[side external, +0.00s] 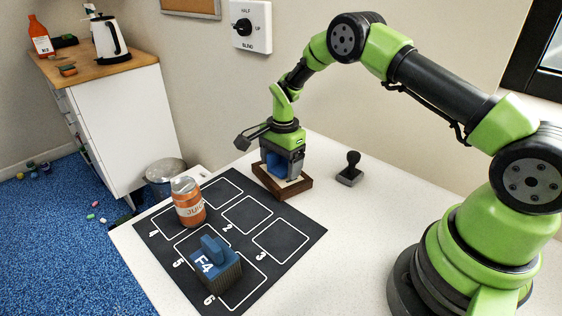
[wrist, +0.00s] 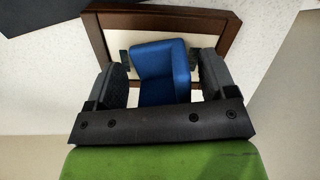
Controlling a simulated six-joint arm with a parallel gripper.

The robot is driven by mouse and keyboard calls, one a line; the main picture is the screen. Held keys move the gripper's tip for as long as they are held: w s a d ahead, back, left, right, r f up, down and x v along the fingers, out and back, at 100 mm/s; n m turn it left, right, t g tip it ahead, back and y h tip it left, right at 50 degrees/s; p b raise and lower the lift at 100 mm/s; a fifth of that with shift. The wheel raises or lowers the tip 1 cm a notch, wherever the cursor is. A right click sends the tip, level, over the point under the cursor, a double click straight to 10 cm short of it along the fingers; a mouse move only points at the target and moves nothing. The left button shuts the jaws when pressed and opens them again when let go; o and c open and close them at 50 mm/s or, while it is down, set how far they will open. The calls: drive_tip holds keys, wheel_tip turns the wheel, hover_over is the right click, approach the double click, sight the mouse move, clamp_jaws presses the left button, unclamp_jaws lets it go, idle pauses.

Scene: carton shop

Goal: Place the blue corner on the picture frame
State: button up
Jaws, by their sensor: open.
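The picture frame (wrist: 236,21) is brown wood with a pale inner panel and lies flat on the white table; in the side view the frame (side external: 289,190) is below my gripper (side external: 283,175). The blue corner (wrist: 162,72) is an angled piece between the two dark fingers in the wrist view. It also shows in the side view as a blue patch (side external: 275,165) between the fingers, over the frame. In the wrist view my gripper (wrist: 165,78) has its fingers on either side of the corner, with small gaps visible. Whether the corner touches the frame is partly hidden.
A black numbered mat (side external: 275,262) lies left of the frame. A small black stamp-like object (side external: 350,170) stands right of the frame. The table between it and my base is clear.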

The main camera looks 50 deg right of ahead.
wheel_tip(320, 180, up, 13)
wheel_tip(320, 180, up, 6)
drive_tip(key=n+t, duration=0.1)
drive_tip(key=n, duration=0.1)
hover_over(283, 166)
drive_tip(key=s+a, duration=0.2)
drive_tip(key=s, duration=0.1)
drive_tip(key=s+a+r+n+t, duration=0.45)
drive_tip(key=s+r+n, duration=0.25)
drive_tip(key=s+r, duration=0.5)
drive_tip(key=s+a+f+n+t, duration=0.1)
drive_tip(key=s+n, duration=0.1)
drive_tip(key=s, duration=0.3)
drive_tip(key=s+a+f+n+y, duration=0.1)
drive_tip(key=s+n, duration=0.2)
drive_tip(key=s, duration=0.2)
drive_tip(key=shift+s+f+t, duration=0.35)
drive_tip(key=shift+s, duration=0.05)
